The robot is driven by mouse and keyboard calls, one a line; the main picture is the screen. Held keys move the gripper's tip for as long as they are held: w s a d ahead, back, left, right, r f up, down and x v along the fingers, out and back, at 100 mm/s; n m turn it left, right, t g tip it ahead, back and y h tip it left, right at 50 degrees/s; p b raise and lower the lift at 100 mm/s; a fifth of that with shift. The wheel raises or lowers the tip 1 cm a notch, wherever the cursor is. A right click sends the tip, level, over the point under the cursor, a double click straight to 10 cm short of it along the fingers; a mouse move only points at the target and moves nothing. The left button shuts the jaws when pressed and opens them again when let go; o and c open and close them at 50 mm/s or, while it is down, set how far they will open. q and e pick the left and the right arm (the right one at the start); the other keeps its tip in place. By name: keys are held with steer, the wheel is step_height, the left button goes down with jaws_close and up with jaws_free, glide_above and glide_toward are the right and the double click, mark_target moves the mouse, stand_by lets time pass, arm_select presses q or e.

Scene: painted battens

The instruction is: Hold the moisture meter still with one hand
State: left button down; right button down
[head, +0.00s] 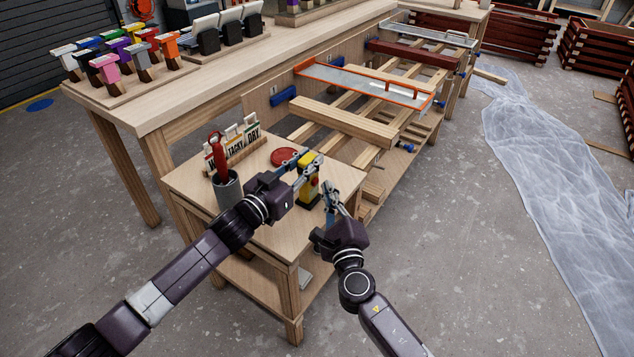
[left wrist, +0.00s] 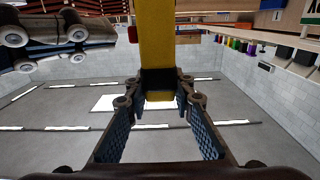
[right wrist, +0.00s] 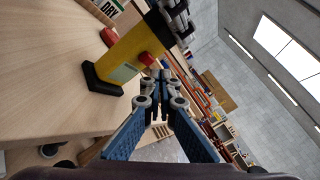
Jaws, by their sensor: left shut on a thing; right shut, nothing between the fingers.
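The moisture meter (head: 308,192) is a yellow block with a black foot. It stands on the small wooden table (head: 345,174). My left gripper (head: 308,166) is shut on its upper part. In the left wrist view the meter (left wrist: 158,40) runs up from between the fingers. In the right wrist view the meter (right wrist: 128,52) shows a pale display and a red button (right wrist: 147,59) on its side, with the left fingers around its top. My right gripper (head: 329,192) is shut and empty, just right of the meter; its closed fingertips (right wrist: 160,78) point close past the button.
A grey cup (head: 229,188) with a red-handled tool, a "TACKY DRY" sign (head: 243,142) and a red disc (head: 284,156) are on the same table. Behind are a rack of battens (head: 345,120) and a long bench (head: 180,90).

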stand_by(0.8)
steer(key=shift+w+a, duration=0.25)
steer(key=shift+a, duration=0.05)
steer(key=shift+w+a, duration=0.25)
steer(key=shift+a, duration=0.15)
stand_by(0.7)
steer(key=shift+s+d, duration=0.5)
steer(key=shift+d, duration=0.2)
steer(key=s+d, duration=0.1)
steer(key=d, duration=0.1)
steer(key=s+d, duration=0.2)
stand_by(0.6)
stand_by(0.5)
